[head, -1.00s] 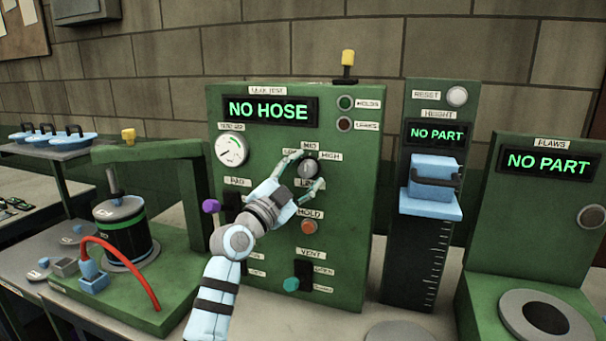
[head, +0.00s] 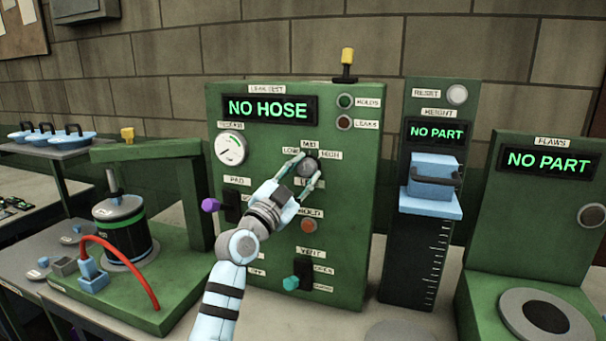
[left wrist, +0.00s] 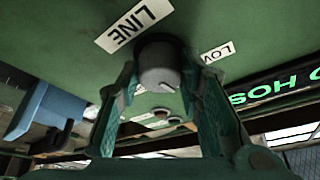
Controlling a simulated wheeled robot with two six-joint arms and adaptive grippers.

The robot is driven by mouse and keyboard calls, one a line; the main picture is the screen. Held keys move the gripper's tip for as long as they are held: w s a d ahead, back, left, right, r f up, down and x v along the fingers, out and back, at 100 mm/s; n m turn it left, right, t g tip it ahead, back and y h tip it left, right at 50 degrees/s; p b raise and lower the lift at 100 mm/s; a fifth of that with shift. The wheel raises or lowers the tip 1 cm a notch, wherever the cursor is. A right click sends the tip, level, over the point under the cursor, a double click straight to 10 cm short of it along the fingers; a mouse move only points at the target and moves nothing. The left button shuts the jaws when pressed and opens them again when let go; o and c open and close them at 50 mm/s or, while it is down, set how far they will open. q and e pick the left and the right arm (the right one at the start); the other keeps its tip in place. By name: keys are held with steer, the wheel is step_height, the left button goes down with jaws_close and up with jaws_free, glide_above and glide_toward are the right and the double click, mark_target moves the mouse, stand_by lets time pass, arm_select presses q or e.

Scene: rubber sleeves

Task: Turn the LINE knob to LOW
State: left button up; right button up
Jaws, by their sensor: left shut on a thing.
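The LINE knob (head: 309,166) is a round grey knob on the green leak-test panel (head: 350,220), with LOW (head: 290,153), MID (head: 309,144) and HIGH (head: 330,155) labels around it. My left gripper (head: 306,171) is shut on the knob, one finger on each side. In the left wrist view the knob (left wrist: 158,65) sits between the two fingers (left wrist: 160,88). A pale mark on its face points to the lower right there, not straight at the LOW label (left wrist: 216,51). The LINE label (left wrist: 133,24) shows there at the upper left. My right gripper is not in view.
The panel display (head: 268,108) reads NO HOSE. A height gauge (head: 432,180) stands to the right.

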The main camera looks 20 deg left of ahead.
arm_select(q)
steer(key=shift+d+n+y, duration=0.1)
steer(key=shift+n+y, duration=0.3)
steer(key=shift+n, duration=0.7)
steer(key=shift+n+t+y+p, duration=0.55)
steer(key=shift+n+p, duration=0.35)
steer(key=shift+n, duration=0.3)
steer(key=n+y+p, duration=0.1)
steer(key=n, duration=0.1)
steer(key=n+y+p, duration=0.1)
steer(key=n+p, duration=0.1)
steer(key=shift+d+r+t+p, duration=0.1)
steer(key=shift+t+p, duration=0.15)
steer(key=shift+p, duration=0.05)
steer(key=shift+f+n+y+p, duration=0.2)
steer(key=shift+n+y+p, duration=0.45)
steer(key=shift+n+p, duration=0.3)
steer(key=o, duration=1.2)
steer(key=shift+c, duration=0.2)
steer(key=v, duration=1.2)
